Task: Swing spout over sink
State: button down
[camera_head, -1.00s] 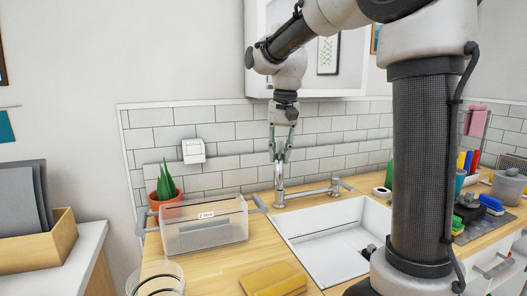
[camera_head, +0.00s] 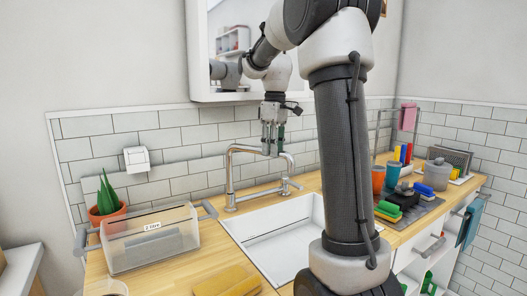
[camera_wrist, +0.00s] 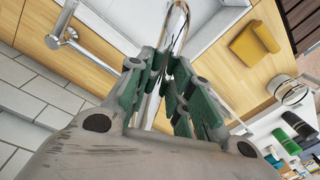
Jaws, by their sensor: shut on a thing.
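The chrome faucet spout (camera_head: 243,149) rises from its base (camera_head: 231,200) behind the sink, runs to the right and bends down at its end. My gripper (camera_head: 272,148) is above it, pointing down, with its fingers shut on the spout. In the wrist view the green-padded fingers (camera_wrist: 167,62) close around the chrome pipe (camera_wrist: 178,28), which passes in front of the white sink. The white sink (camera_head: 262,248) is set in the wooden counter, its right part hidden by my arm. The head view does not clearly show how far the tip reaches over the basin.
A faucet lever (camera_head: 287,185) stands on the counter right of the base. A clear labelled bin (camera_head: 150,238) and a potted plant (camera_head: 106,203) are at the left. A yellow cloth (camera_head: 228,282) lies in front. Cups, a canister and sponges (camera_head: 388,208) crowd the right.

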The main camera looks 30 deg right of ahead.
jog(key=shift+w+d+r+n, duration=0.1)
jog(key=shift+w+d+n, duration=0.5)
jog(key=shift+d, duration=0.2)
jog(key=shift+w+d+n, duration=0.45)
jog(key=shift+d+n, duration=0.15)
jog(key=shift+d, duration=0.15)
jog(key=c, duration=1.3)
grip_release()
jog(key=shift+w, duration=0.1)
jog(key=r, duration=1.2)
jog(key=shift+w+d, duration=0.25)
jog(key=shift+d, duration=0.1)
jog(key=shift+s, duration=0.1)
